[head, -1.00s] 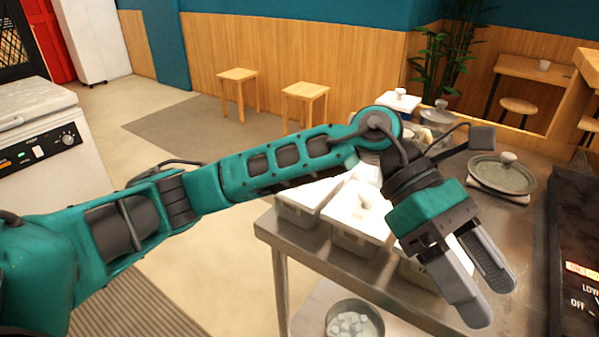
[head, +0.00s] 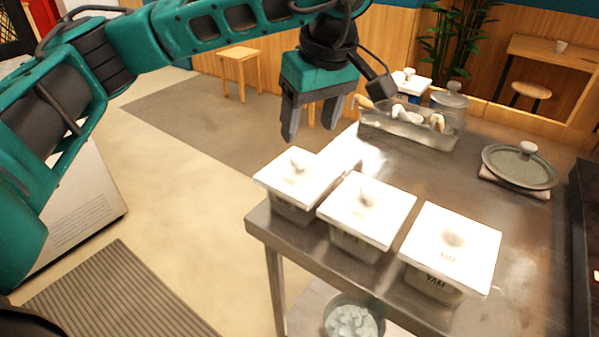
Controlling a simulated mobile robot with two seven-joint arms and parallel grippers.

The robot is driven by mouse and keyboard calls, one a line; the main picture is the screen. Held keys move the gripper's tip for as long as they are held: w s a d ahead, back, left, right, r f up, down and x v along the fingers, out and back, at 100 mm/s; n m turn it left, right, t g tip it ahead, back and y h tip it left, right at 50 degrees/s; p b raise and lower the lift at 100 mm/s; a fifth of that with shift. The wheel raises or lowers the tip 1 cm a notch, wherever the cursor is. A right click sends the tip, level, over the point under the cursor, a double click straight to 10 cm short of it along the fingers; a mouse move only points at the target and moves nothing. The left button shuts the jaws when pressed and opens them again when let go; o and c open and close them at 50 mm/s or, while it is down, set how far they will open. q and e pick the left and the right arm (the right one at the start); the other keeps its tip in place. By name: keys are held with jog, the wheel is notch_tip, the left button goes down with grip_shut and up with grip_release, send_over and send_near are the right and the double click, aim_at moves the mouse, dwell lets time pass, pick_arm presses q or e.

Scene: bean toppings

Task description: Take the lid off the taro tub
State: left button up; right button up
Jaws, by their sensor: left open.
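Three tubs with white knobbed lids stand in a row on the steel table's front left part. The right tub (head: 433,287) has a label that seems to read YAM. The middle tub (head: 356,244) has a label too small to read surely. The left tub (head: 290,209) shows no readable label, so I cannot tell which is the taro tub. All three lids are on: left lid (head: 318,182), middle lid (head: 385,212), right lid (head: 475,250). My left gripper (head: 311,121) is open and empty, pointing down, above and behind the left lid. My right gripper is not in view.
A clear bin with scoops (head: 408,131) stands at the back of the steel table (head: 520,305). A grey lidded dish (head: 520,168) is at the right. A bowl of pale cubes (head: 352,320) sits on the lower shelf. The table middle is clear.

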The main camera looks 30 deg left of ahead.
aim_at(300, 156)
pick_arm(q)
jog(key=x, duration=0.7)
jog(key=shift+w+a+f, duration=0.1)
jog(key=shift+a+f, duration=0.2)
jog(key=c, duration=1.1)
jog(key=shift+r, duration=0.2)
